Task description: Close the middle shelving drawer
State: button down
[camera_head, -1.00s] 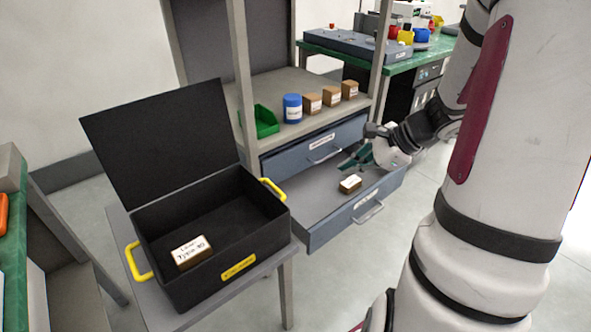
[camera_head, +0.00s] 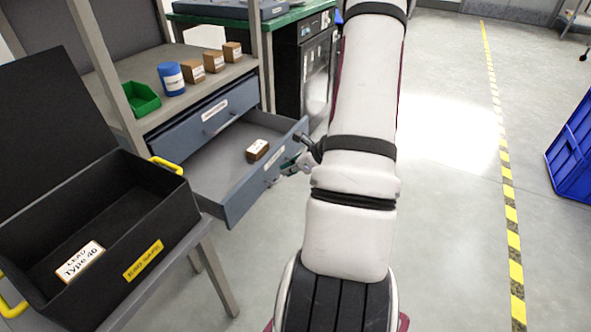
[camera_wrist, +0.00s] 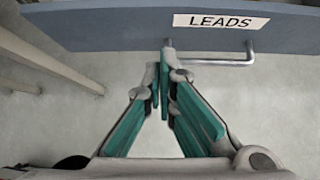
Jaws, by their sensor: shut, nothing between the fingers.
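The open drawer (camera_head: 226,168) is grey-blue and sticks out from the shelving unit, below a shut drawer (camera_head: 208,114). A small brown box (camera_head: 257,150) with a white label lies inside it. In the wrist view the drawer front (camera_wrist: 110,24) carries a "LEADS" label (camera_wrist: 221,22) and a metal bar handle (camera_wrist: 215,58). My gripper (camera_wrist: 165,72) is shut and empty, with green-padded fingers pointing at the drawer front near the handle's left end. Whether the tips touch it I cannot tell. In the head view my gripper (camera_head: 290,162) is partly hidden by my arm.
An open black case (camera_head: 120,215) with yellow handles stands on a small table at the left. The shelf above holds a green bin (camera_head: 140,98), a blue container (camera_head: 171,78) and brown boxes. Open floor (camera_head: 450,180) lies to the right, with a blue crate (camera_head: 575,150).

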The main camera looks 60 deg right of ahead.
aim_at(261, 174)
jog(key=shift+w+a+f+b, duration=0.1)
jog(key=shift+w+f+b, duration=0.2)
jog(key=shift+w, duration=0.75)
jog(key=shift+w+a+f+b, duration=0.1)
jog(key=shift+w+f+b, duration=0.25)
jog(key=shift+w, duration=0.65)
jog(key=shift+w+a+f+b, duration=0.15)
jog(key=shift+w+f, duration=0.25)
jog(key=shift+w, duration=0.65)
jog(key=shift+d, duration=0.1)
jog(key=w+a, duration=0.1)
jog(key=w, duration=1.8)
jog(key=shift+w+a+p, duration=0.15)
jog(key=shift+a+p, duration=0.1)
jog(key=shift+p, duration=0.15)
